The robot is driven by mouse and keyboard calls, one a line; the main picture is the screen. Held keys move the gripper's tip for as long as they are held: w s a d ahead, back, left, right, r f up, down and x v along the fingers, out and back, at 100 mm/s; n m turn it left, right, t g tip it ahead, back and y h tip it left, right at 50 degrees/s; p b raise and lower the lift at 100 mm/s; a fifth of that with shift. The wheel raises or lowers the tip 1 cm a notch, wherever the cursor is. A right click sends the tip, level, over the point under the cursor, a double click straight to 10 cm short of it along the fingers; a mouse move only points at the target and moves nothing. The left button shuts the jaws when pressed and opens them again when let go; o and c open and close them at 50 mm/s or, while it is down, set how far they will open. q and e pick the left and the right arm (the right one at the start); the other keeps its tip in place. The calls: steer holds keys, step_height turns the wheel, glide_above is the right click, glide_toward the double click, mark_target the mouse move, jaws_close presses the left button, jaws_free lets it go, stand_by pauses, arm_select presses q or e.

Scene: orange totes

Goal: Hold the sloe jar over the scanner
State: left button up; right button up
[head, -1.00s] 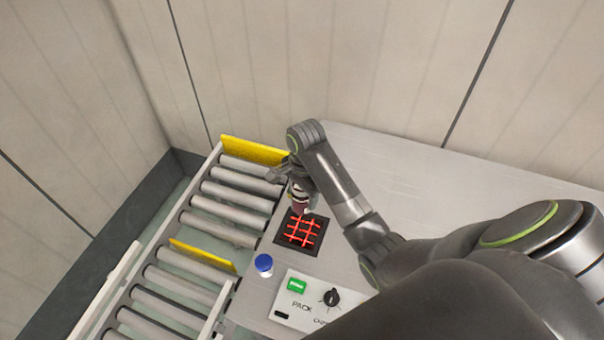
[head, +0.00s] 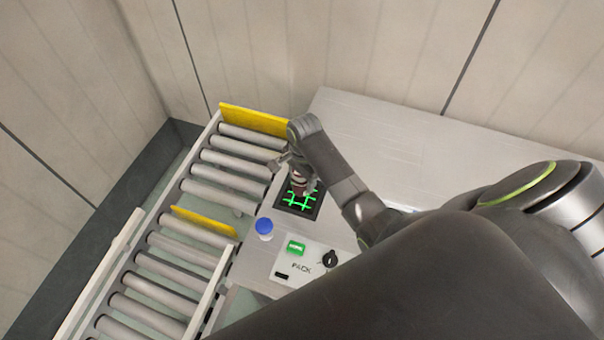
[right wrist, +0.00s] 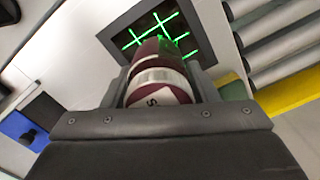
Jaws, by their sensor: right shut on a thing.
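The sloe jar (right wrist: 158,88) is dark red with a white label bearing a barcode; only an "S" of its lettering shows. My right gripper (head: 298,181) is shut on it and holds it above the scanner (head: 289,208). The scanner is a black square with a grid of lines, now glowing green; it also shows beyond the jar in the right wrist view (right wrist: 122,42). In the head view the gripper and arm hide much of the jar. My left gripper is out of view.
A roller conveyor (head: 205,190) with yellow plates runs along the left. The bench (head: 400,150) right of the arm is clear.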

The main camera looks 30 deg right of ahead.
steer(key=shift+r, duration=2.3)
